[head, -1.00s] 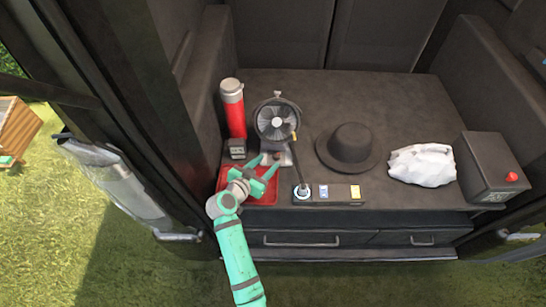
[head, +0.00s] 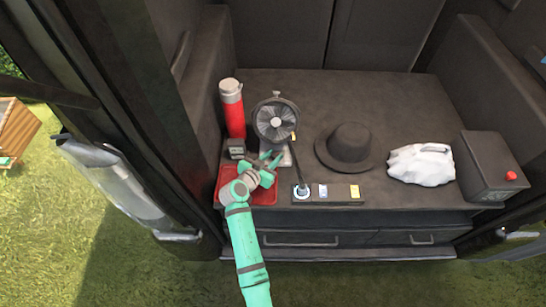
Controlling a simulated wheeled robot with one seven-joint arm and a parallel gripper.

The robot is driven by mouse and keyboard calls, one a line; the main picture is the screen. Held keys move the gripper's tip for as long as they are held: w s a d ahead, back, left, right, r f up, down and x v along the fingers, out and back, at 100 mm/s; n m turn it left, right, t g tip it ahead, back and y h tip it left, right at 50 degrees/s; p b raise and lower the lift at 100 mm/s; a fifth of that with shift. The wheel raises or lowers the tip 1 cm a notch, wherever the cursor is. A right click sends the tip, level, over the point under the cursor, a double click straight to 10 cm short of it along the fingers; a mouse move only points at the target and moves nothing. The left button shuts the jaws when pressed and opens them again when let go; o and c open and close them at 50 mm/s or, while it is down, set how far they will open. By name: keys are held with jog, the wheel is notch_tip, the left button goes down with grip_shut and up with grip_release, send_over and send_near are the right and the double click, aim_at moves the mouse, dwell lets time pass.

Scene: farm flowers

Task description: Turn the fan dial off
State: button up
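The small dark fan (head: 276,122) stands upright at the left of the dark deck, on a pale grey base (head: 288,158). Its round cage faces me. I cannot make out the dial; my gripper covers part of the base's front. My green gripper (head: 272,158) is just in front of the base, low, with its fingertips close to it. The two fingers look a little apart. I cannot tell whether they touch the fan or anything on it.
A red tray (head: 262,198) lies under my gripper. A red flask (head: 232,108) and small dark box (head: 236,148) stand left of the fan. A power strip (head: 336,200), black hat (head: 346,147), white bag (head: 421,164) and dark box with red button (head: 489,168) lie right.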

jog(key=shift+s+d+n+y, duration=0.1)
jog(key=shift+n+y, duration=0.2)
jog(key=shift+y, duration=0.1)
jog(key=shift+d+n+t+y, duration=0.15)
jog(key=shift+n+t+y, duration=0.35)
jog(key=shift+n+y, duration=0.4)
jog(key=shift+s+d+n+t+y, duration=0.15)
jog(key=shift+n+t+y, duration=0.15)
jog(key=shift+n+y, duration=1.5)
jog(key=shift+y, duration=0.3)
jog(key=o, duration=1)
jog(key=shift+o, duration=0.2)
jog(key=v, duration=1)
jog(key=shift+s+r, duration=0.1)
jog(key=shift+s, duration=0.2)
